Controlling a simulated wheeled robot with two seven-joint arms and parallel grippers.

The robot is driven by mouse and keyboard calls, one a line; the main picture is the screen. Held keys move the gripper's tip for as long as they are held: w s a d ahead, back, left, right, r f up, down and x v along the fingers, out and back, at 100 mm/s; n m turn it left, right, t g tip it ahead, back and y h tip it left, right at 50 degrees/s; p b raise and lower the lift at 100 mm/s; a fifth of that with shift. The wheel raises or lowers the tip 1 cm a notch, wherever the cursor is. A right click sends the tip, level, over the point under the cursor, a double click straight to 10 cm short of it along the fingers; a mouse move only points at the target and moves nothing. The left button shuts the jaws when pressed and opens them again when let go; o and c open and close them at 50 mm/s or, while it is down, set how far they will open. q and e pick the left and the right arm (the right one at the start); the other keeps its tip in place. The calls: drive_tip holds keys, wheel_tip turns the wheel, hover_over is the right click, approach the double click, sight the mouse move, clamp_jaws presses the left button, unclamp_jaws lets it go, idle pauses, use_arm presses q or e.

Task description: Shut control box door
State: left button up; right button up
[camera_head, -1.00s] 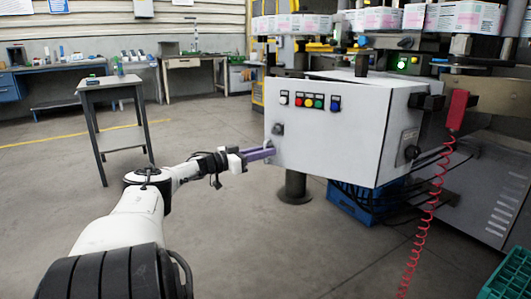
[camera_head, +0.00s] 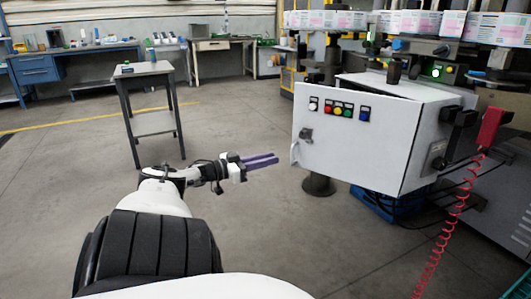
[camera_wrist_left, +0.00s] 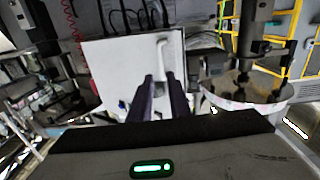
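The control box (camera_head: 428,150) is a pale grey box at the right of the head view. Its door (camera_head: 350,155), the front panel with a row of coloured buttons, stands ajar: its left edge juts out from the box and a dark gap shows along the top. A grey latch (camera_head: 306,135) is near the door's left edge. My left gripper (camera_head: 278,159) is left of that edge, apart from it, its purple fingers pointing at it. My right gripper is not in view.
A red coiled cable (camera_head: 455,225) hangs right of the box. A blue crate (camera_head: 385,203) is on the floor under it. A small grey table (camera_head: 143,70) stands behind my left arm. The floor between the table and box is clear.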

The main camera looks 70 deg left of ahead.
use_arm(q)
drive_tip(key=shift+s+d, duration=0.1)
drive_tip(key=shift+s, duration=0.25)
